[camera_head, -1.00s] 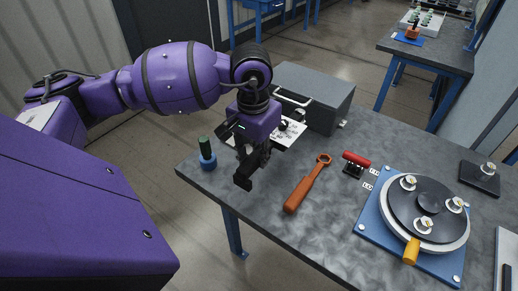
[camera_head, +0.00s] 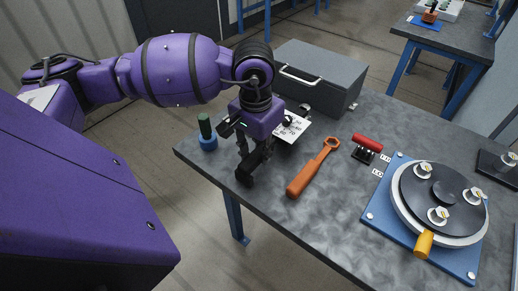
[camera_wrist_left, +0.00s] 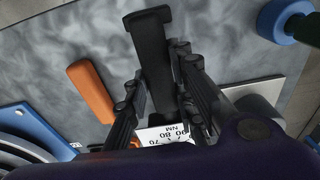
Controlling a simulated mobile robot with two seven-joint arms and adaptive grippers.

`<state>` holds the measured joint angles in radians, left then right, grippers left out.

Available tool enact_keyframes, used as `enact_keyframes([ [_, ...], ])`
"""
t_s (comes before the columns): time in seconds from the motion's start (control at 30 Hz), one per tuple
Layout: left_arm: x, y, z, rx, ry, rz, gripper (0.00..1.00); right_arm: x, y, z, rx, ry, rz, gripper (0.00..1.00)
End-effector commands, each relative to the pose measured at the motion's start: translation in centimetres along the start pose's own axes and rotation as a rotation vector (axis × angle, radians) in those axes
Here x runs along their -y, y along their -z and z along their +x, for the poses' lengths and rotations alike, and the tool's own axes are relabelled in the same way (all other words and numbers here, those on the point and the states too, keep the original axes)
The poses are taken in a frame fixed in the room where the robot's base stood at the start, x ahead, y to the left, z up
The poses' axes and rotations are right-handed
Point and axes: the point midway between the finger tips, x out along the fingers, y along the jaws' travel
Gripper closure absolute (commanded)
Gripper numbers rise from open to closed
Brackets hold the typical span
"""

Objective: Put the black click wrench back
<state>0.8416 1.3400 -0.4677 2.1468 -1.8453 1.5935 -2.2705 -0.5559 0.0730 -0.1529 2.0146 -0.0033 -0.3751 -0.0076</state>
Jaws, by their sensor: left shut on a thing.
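The black click wrench (camera_head: 247,174) is in my left gripper (camera_head: 246,147), near the table's left front edge in the head view. In the left wrist view, its black handle (camera_wrist_left: 151,42) runs between the two fingers (camera_wrist_left: 160,92) and sticks out beyond them. My left gripper is shut on it. A white card with torque numbers (camera_head: 296,128) lies behind the gripper and also shows in the left wrist view (camera_wrist_left: 165,136). The gripper hides part of the wrench and card. I cannot tell whether the wrench touches the table. My right gripper is not in view.
A green-and-blue piece (camera_head: 207,136) stands left of the gripper. An orange ring wrench (camera_head: 308,177) lies to its right, then a red-handled tool (camera_head: 367,142) and a round fixture on a blue plate (camera_head: 385,212). A grey toolbox (camera_head: 325,80) stands behind.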

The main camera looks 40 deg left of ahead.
Motion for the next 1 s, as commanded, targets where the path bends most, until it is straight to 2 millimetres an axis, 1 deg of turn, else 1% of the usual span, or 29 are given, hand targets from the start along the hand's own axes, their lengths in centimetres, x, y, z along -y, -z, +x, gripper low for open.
enact_keyframes([
  [0.17, -0.01, 0.11, -0.10, -0.004, 0.000, 0.000, 1.00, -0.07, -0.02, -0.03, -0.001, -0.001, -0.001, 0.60],
  [0.53, 0.00, 0.06, 0.47, -0.003, 0.000, 0.000, 1.00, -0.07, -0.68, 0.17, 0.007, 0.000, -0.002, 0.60],
  [0.57, 0.00, 0.06, 0.47, -0.003, 0.000, 0.000, 0.76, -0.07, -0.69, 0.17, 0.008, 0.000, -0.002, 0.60],
  [0.7, 0.00, 0.04, 0.42, -0.002, 0.000, 0.000, 0.57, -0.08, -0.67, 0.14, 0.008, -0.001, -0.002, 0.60],
  [0.73, 0.00, 0.03, 0.43, -0.002, 0.000, 0.000, 0.55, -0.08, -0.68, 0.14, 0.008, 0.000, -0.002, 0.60],
  [1.0, 0.00, -0.14, 0.58, 0.004, 0.000, 0.000, 0.55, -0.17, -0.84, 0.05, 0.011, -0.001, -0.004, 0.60],
])
